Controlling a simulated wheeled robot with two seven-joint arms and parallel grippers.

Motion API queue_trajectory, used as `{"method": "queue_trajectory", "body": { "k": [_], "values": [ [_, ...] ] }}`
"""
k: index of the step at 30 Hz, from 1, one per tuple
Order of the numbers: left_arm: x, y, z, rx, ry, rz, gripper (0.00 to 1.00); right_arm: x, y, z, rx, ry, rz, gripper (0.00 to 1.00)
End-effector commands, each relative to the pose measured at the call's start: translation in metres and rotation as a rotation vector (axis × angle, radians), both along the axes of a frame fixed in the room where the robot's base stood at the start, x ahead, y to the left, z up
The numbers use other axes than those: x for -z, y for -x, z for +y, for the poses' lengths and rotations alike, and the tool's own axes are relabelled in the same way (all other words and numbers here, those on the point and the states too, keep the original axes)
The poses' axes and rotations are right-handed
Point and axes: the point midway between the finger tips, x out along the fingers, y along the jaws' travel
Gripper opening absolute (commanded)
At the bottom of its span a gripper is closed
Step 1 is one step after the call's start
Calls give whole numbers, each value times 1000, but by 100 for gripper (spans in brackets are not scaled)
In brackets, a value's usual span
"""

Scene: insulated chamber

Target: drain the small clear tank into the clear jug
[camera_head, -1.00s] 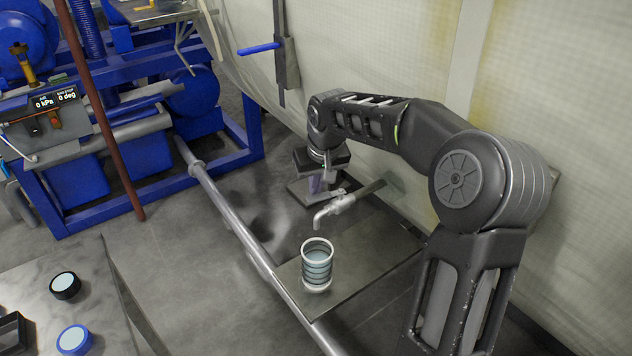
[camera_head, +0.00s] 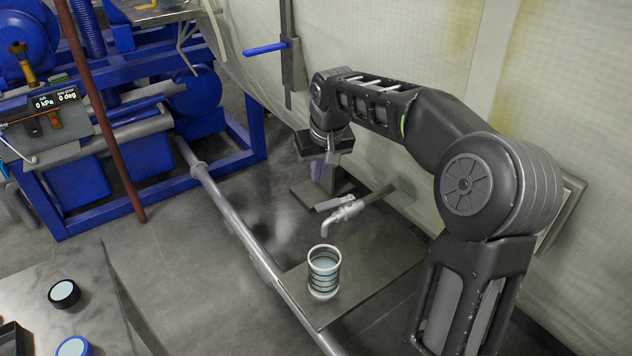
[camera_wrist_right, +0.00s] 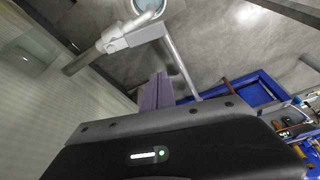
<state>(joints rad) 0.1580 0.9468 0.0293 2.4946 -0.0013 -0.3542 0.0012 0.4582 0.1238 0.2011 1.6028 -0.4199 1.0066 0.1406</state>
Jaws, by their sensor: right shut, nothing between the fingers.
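The clear jug (camera_head: 323,280), ringed with dark bands, stands upright on a dark metal plate (camera_head: 375,270). It looks pale blue inside; I cannot tell how much liquid it holds. A metal tap (camera_head: 345,212) comes from the wall, its bent spout above the jug's far side. A flat lever (camera_head: 330,203) lies along the tap. In the right wrist view, the tap (camera_wrist_right: 118,37) and the jug's round mouth (camera_wrist_right: 147,6) show at the top. My right gripper (camera_head: 324,178) is shut and empty, pointing down just beyond the tap. I cannot make out the small clear tank. My left gripper is out of view.
A long metal pipe (camera_head: 235,218) runs along the floor left of the plate. A blue machine frame (camera_head: 120,195) stands at the left. A table with a black-rimmed round container (camera_head: 64,294) is at lower left. The pale quilted wall (camera_head: 415,80) is close behind my right arm.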

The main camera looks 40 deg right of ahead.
Motion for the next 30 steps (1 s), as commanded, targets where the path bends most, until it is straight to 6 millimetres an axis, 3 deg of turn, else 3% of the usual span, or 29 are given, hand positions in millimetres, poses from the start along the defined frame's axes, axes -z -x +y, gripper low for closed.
{"method": "queue_trajectory", "body": {
  "k": [3,10,30],
  "values": [
    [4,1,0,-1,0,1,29,-25,8,1,1,2,-6,0],
    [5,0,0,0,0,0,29,-53,18,4,0,1,-2,0],
    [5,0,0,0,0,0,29,-58,18,4,-3,2,-5,0]
  ]
}}
